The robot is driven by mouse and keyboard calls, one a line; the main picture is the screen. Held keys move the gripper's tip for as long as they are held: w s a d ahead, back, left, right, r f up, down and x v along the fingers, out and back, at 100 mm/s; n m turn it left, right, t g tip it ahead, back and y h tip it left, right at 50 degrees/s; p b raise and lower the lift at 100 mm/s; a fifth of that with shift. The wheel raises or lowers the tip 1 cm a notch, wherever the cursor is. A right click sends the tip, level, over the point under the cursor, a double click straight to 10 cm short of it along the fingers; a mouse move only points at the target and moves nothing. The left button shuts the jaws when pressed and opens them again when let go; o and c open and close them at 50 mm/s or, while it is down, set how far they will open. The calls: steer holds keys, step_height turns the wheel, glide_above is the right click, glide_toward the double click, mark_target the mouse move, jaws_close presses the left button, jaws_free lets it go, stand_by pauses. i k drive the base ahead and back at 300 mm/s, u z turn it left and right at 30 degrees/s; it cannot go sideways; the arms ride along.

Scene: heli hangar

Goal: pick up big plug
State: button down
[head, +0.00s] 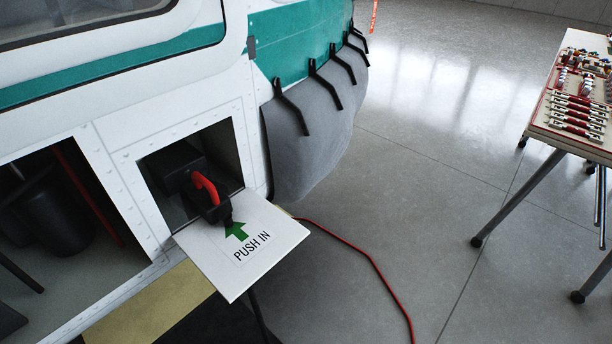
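The big plug (213,204) is black with a red curved handle (206,188). It sits in a square recess in the white and teal helicopter's side and appears to be joined to the black block (175,166) there; the exact contact is dark and hard to make out. Below it, a white hatch door (262,262) hangs open, with a green arrow and the words "PUSH IN". The plug's lower end reaches over the door's inner edge. My gripper is not in view.
A red cable (371,259) runs across the grey floor from beneath the hatch. A dark opening (66,215) lies left of the recess. A folding table (573,145) with tools stands at the right. The floor between helicopter and table is otherwise clear.

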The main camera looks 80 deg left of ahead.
mark_target(209, 201)
steer(key=u, duration=1)
steer(key=k, duration=1.6)
steer(key=u, duration=0.8)
steer(key=i, duration=1.7)
